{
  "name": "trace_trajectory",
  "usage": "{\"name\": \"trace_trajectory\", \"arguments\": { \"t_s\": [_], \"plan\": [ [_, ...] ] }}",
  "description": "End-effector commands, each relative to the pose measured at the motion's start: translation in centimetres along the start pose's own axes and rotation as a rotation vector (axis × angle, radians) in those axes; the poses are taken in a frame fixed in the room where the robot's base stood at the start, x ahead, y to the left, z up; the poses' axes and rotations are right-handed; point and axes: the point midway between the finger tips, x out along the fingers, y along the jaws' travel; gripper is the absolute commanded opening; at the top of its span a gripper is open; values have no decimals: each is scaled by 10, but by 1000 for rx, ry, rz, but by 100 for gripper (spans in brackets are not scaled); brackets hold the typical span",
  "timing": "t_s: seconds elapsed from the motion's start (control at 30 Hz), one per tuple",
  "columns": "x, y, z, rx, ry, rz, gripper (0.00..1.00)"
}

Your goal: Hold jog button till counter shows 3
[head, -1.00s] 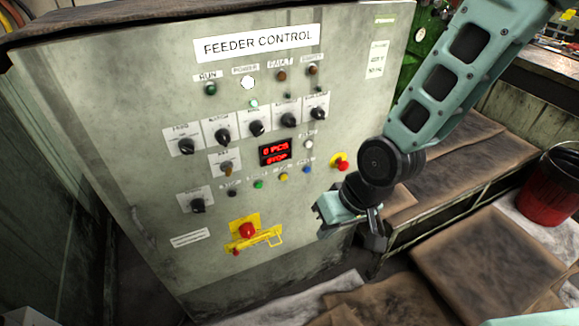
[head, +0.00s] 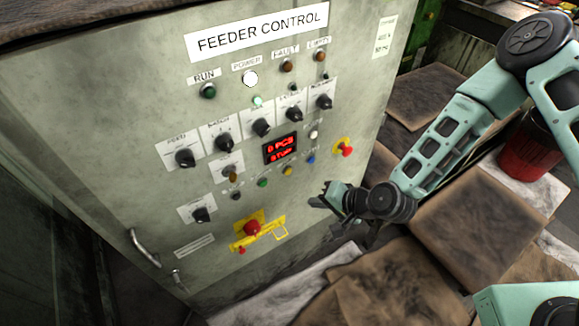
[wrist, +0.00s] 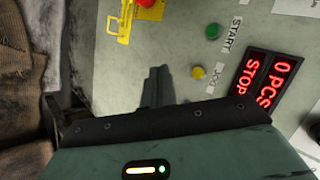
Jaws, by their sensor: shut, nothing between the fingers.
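The jog button is the yellow button (head: 287,171) in the low button row of the feeder control panel. In the wrist view the yellow button (wrist: 198,72) has a "Jog" label beside it. The red counter display (head: 281,149) reads "0 PCS" and "STOP", and the same text shows on the display (wrist: 262,85) in the wrist view. My gripper (head: 318,203) is shut and empty, below and right of the jog button. In the wrist view its closed fingers (wrist: 156,82) point at the panel, left of the yellow button. Contact with the panel is not visible.
A green button (head: 263,183) and a blue button (head: 311,159) flank the jog button. A red emergency knob (head: 345,149) is to the right. A red knob on a yellow latch plate (head: 252,227) is lower left. Brown sheets (head: 470,225) lie at right.

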Motion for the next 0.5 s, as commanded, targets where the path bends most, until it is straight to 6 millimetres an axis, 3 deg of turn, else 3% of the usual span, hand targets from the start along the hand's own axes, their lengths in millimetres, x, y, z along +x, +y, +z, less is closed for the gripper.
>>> {"name": "trace_trajectory", "arguments": {
  "t_s": [0.5],
  "plan": [
    [8, -6, -6, -2, 2, -2, 0]
  ]
}}
